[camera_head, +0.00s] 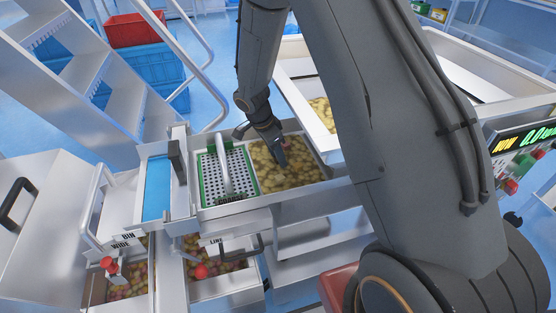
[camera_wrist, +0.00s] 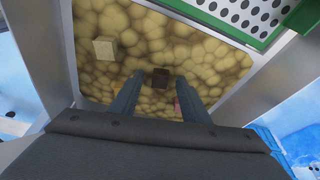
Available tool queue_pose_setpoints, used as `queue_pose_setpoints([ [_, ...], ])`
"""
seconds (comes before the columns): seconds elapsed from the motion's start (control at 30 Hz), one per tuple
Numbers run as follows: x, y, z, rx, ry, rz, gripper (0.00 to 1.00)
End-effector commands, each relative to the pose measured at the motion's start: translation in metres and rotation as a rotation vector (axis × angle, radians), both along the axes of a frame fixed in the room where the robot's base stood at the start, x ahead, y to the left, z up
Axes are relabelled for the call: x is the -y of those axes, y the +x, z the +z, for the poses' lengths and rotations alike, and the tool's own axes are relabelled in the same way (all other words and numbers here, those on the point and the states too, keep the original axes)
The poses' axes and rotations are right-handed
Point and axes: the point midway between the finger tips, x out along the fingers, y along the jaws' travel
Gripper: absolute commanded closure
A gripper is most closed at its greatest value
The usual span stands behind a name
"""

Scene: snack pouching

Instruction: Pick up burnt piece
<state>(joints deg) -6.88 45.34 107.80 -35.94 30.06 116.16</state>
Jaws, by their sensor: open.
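A small dark brown block, the burnt piece (camera_wrist: 161,78), lies on the yellowish snack pieces (camera_wrist: 155,40) in the wrist view. My gripper (camera_wrist: 163,92) is open, with one finger to each side of the dark piece and the fingertips close to it. I cannot tell whether they touch it. In the head view my gripper (camera_head: 281,158) points down into the snack tray (camera_head: 322,166), and the burnt piece cannot be made out there.
A pale block (camera_wrist: 104,48) and a pinkish piece (camera_wrist: 178,108) also lie on the snacks. A perforated tray with a green frame (camera_head: 203,178) stands left of the snack tray. Metal walls surround the snacks.

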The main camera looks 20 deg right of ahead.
Motion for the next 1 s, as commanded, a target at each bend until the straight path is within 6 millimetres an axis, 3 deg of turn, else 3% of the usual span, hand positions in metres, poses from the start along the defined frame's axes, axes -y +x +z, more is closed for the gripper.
queue_pose_setpoints([
  [0.13, 0.000, 0.000, 0.000, 0.000, 0.000, 0.000, 0.58],
  [0.4, 0.000, 0.000, 0.000, 0.000, 0.000, 0.000, 1.00],
  [0.8, 0.000, 0.000, 0.002, 0.000, 0.000, 0.000, 1.00],
  [1.0, 0.000, 0.000, 0.014, 0.002, 0.000, -0.002, 1.00],
])
